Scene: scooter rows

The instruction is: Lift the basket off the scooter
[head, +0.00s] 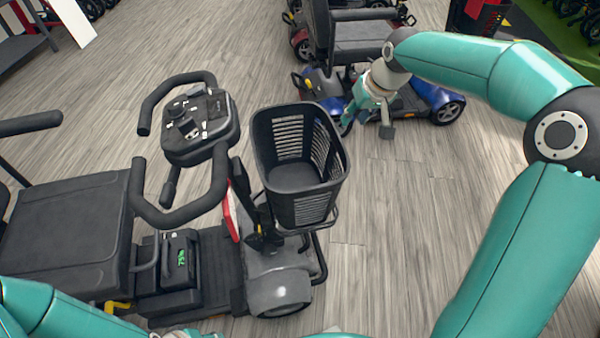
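The black basket (307,200) is empty and sits upright on the front of the grey scooter (278,285), ahead of its handlebar (197,150). The basket has slotted sides and an open top. My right gripper (368,126) shows to the right of the basket's far right rim, apart from it, with its fingers spread and nothing between them. My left arm (55,312) enters at the bottom left, and its gripper is out of the picture below.
A blue scooter (437,97) stands behind my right gripper. The grey scooter's black seat (68,235) is at the left. A dark shelf or table (22,45) is at the upper left. Bare wood-look floor (400,215) lies right of the basket.

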